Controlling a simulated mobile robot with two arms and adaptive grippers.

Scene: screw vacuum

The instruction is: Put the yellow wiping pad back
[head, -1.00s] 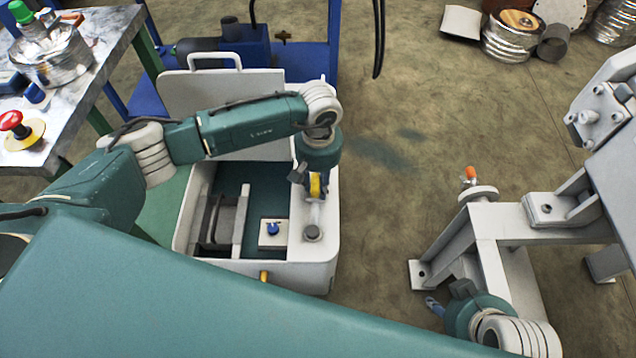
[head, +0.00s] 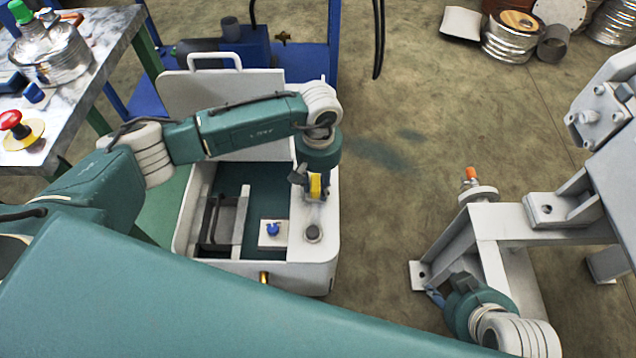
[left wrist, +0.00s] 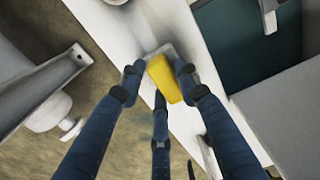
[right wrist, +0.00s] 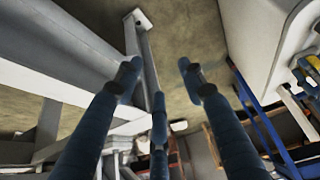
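The yellow wiping pad (head: 315,186) is between the fingers of my left gripper (head: 312,188), over the right-hand white ledge of an open white box (head: 318,262). In the left wrist view, the fingertips of my left gripper (left wrist: 158,71) touch both sides of the yellow pad (left wrist: 168,82). A pale grey patch shows on the white ledge just beyond the pad; I cannot tell whether the pad touches the ledge. My right gripper (right wrist: 158,74) is open and empty beside the grey metal frame. In the head view, my right gripper (head: 438,294) is partly hidden.
The box's raised lid (head: 225,100) stands behind my left arm. A round dark knob (head: 313,233) sits on the ledge near the pad. A grey metal frame (head: 487,240) stands at the right. Bare floor (head: 400,180) lies between box and frame.

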